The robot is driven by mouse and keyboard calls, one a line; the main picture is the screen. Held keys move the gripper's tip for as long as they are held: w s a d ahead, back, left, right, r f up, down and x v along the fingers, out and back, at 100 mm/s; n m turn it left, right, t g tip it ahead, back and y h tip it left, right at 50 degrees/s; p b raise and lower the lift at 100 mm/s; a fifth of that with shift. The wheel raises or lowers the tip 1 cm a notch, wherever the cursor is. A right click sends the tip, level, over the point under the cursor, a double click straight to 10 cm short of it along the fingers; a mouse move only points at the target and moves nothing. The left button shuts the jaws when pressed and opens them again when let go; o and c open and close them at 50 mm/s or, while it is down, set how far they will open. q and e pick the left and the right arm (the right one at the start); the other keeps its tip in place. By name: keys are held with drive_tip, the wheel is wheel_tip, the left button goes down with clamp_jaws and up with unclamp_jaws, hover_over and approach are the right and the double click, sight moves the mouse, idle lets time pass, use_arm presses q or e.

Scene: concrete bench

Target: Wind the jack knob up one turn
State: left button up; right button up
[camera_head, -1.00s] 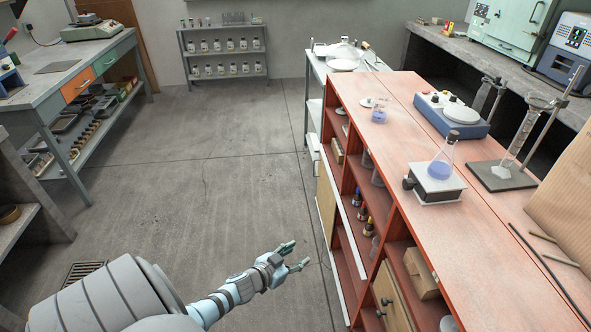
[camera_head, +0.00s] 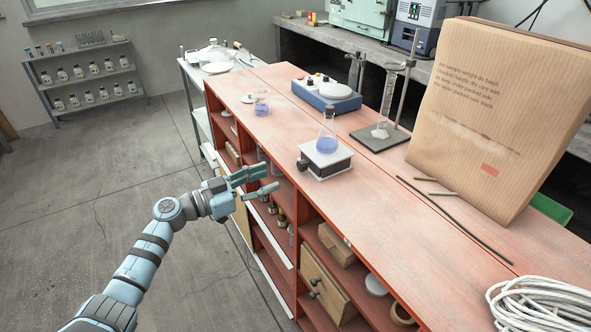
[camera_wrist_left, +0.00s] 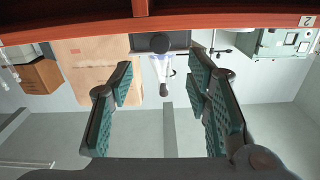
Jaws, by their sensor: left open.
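The lab jack (camera_head: 322,168) is a small white platform on the red bench top, with a black knob (camera_head: 303,165) on its left side. A stoppered flask of blue liquid (camera_head: 326,138) stands upright on it. My left gripper (camera_head: 270,179) is open and empty, left of the jack and apart from the knob, by the bench's front edge. In the left wrist view the scene is upside down; the dark round knob (camera_wrist_left: 160,43) shows between the open fingers (camera_wrist_left: 162,66), farther off. My right gripper is not in view.
A beaker (camera_head: 261,104) and a blue hotplate (camera_head: 326,95) stand behind the jack. A stand with a glass cylinder (camera_head: 380,136) is to its right. The bench top in front of the jack is clear.

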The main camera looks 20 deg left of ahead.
sight(299, 167)
use_arm(q)
drive_tip(key=b+x, duration=0.1)
drive_tip(key=x, duration=0.7)
drive_tip(key=shift+w+d+f+b, duration=0.1)
drive_tip(key=shift+d+f+b, duration=0.05)
drive_tip(key=shift+b, duration=0.2)
drive_tip(key=shift+w+d, duration=0.35)
drive_tip(key=shift+w, duration=0.15)
clamp_jaws()
drive_tip(key=shift+r+m+p, duration=0.25)
drive_tip(key=shift+m+p, duration=0.2)
drive_tip(key=shift+m, duration=0.05)
drive_tip(key=shift+m+p, duration=0.4)
drive_tip(key=shift+m, duration=0.2)
drive_tip(key=shift+f+m, duration=0.2)
drive_tip(key=shift+m, duration=0.8)
